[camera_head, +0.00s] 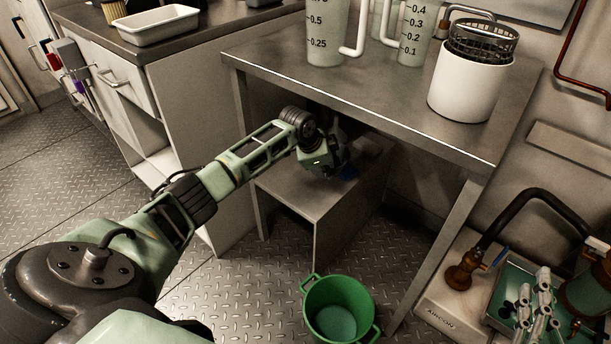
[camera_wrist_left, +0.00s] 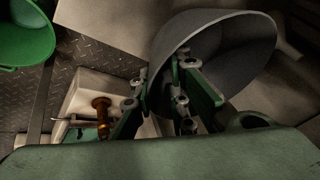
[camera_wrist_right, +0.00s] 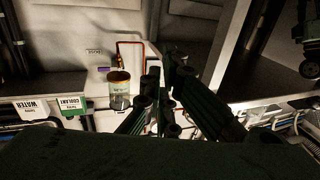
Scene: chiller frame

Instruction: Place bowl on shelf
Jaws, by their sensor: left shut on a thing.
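A grey bowl (camera_wrist_left: 235,50) fills the upper middle of the left wrist view, tilted, its opening partly facing the camera. My left gripper (camera_wrist_left: 168,75) is shut on its rim. In the head view my left gripper (camera_head: 325,165) reaches under the steel table, just above the low grey shelf (camera_head: 290,188). The bowl is mostly hidden there behind the gripper and in shadow, so I cannot tell whether it touches the shelf. My right gripper (camera_wrist_right: 163,75) shows only in its own wrist view, with nothing seen in it; its finger gap is unclear in the dark.
The steel table (camera_head: 390,95) overhangs the shelf and bears measuring jugs (camera_head: 327,35) and a white pot (camera_head: 465,85). A green bucket (camera_head: 340,300) stands on the floor in front. A counter (camera_head: 150,40) is at left, a device with a hose (camera_head: 455,290) at right.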

